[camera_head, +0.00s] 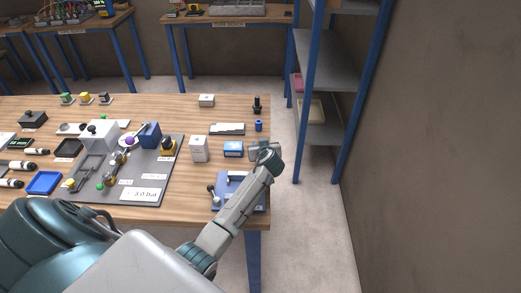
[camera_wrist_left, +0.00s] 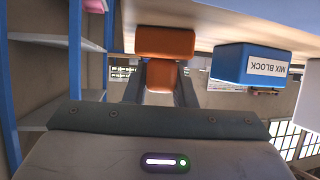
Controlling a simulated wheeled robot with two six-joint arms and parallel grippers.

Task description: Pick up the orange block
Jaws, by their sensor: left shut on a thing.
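The orange block (camera_wrist_left: 165,42) shows in the left wrist view, with a wide part farther out and a narrower orange part between my fingers. My left gripper (camera_wrist_left: 161,75) is shut on this narrower part. The block lies close to the wooden tabletop (camera_wrist_left: 215,15); I cannot tell whether it touches it. In the head view my left arm reaches to the right end of the table, and its wrist hides the block and fingertips. My right gripper is in neither view.
A blue box labelled MIX BLOCK (camera_wrist_left: 250,65) stands beside the orange block; it also shows in the head view (camera_head: 233,149). A white box (camera_head: 198,149) and a blue device (camera_head: 225,187) are near. A blue-framed shelf (camera_head: 322,95) stands to the right.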

